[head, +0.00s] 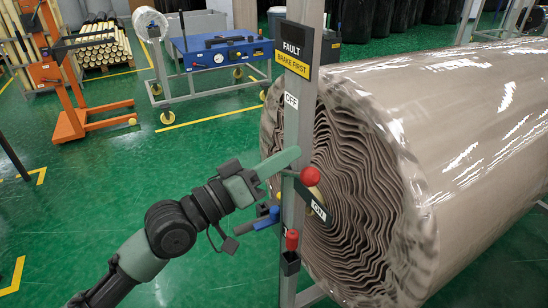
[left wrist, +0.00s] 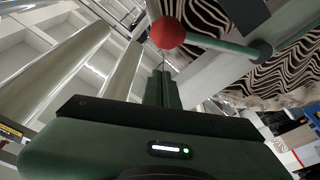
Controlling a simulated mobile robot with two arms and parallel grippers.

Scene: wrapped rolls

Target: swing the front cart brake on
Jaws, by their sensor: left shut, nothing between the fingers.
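A lever with a red ball knob (head: 309,176) sits on the grey upright post (head: 291,130) at the front end of the big roll. A small tilted label (head: 318,211) lies just below the knob; I cannot read it surely. A white OFF label (head: 291,101) is higher on the post. My left gripper (head: 291,156) is shut and empty, its green fingers just left of and above the knob. In the left wrist view the red knob (left wrist: 167,33) is just beyond the shut fingertips (left wrist: 163,72), with a green rod running right from it. I cannot tell whether they touch. My right gripper is out of view.
A FAULT / BRAKE FIRST sign (head: 294,50) is on the post. A second, smaller red knob (head: 291,236) and a blue part (head: 267,218) are lower down. The wrapped roll (head: 430,130) fills the right. Open green floor (head: 90,200) lies left.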

